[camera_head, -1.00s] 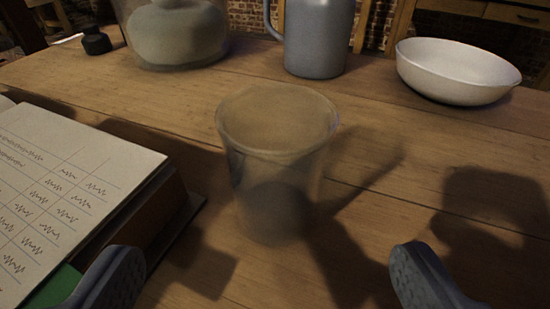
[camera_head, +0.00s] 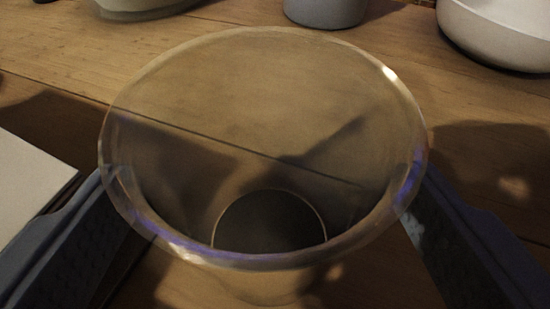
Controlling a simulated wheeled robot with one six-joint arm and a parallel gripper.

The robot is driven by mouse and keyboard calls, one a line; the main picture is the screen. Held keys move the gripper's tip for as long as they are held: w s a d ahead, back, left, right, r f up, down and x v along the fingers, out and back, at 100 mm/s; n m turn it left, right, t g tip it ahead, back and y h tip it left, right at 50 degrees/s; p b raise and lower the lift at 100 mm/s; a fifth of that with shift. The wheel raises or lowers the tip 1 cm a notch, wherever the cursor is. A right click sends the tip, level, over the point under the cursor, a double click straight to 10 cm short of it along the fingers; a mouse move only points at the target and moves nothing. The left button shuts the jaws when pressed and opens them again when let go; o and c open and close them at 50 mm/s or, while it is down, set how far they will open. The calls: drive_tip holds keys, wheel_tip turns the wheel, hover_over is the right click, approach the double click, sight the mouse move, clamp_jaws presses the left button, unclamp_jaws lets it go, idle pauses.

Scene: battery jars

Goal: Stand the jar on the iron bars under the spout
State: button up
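The clear glass jar (camera_head: 262,258) stands upright on the wooden table, its wide rim filling the middle of the view. A dark round shape (camera_head: 268,222) shows at its base through the glass. My gripper (camera_head: 265,215) is open, with one finger on the left of the jar and one on the right, below rim level. The fingertips are partly hidden behind the glass, and I cannot tell whether they touch it. The iron bars and the spout are not in view.
A page edge of the open book (camera_head: 28,185) lies close by the left finger. A grey jug (camera_head: 325,12), a white bowl (camera_head: 498,32) and the bottom of a large glass vessel (camera_head: 145,8) stand behind the jar. Bare table (camera_head: 480,145) lies to the right.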

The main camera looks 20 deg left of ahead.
drive_tip(key=shift+x, duration=1.2)
drive_tip(key=c, duration=1.2)
